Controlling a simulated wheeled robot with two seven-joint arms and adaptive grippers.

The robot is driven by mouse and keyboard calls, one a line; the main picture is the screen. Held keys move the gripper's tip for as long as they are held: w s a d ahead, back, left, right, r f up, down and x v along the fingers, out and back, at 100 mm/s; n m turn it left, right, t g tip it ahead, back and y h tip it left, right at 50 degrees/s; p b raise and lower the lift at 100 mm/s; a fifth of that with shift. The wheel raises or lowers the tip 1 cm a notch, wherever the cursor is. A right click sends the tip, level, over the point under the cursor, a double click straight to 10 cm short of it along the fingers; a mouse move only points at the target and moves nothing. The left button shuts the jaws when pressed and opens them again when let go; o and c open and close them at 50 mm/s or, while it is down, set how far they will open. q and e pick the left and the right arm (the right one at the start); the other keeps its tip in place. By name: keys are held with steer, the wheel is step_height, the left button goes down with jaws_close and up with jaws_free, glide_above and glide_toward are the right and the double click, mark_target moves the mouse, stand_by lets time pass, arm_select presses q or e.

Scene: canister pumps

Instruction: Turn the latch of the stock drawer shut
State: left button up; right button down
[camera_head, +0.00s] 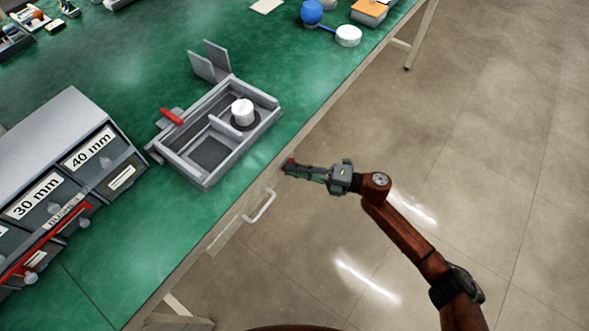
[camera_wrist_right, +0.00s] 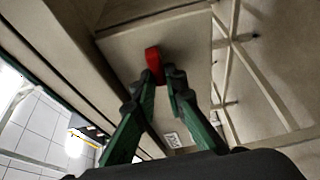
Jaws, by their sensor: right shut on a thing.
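The red latch (camera_wrist_right: 153,61) of the stock drawer shows in the right wrist view as a short red lever on a beige panel. My right gripper (camera_wrist_right: 166,76) is shut on it, with the fingertips at its near end. The latch's exact angle is hard to tell. The drawer's pale bar handle (camera_head: 262,206) is to the left of the gripper, below the bench edge. My left gripper is not in view.
On the green bench (camera_head: 150,225) stand a grey tray (camera_head: 205,180) with a white cylinder (camera_head: 242,111) and a red-handled part (camera_head: 172,117), and a labelled drawer cabinet (camera_head: 60,150). A blue ball (camera_head: 312,11) is at the back. The floor right of the bench is clear.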

steer(key=shift+s+f, duration=0.1)
stand_by(0.3)
steer(key=c, duration=2)
jaws_free()
steer(key=shift+o, duration=0.2)
steer(key=v, duration=1.2)
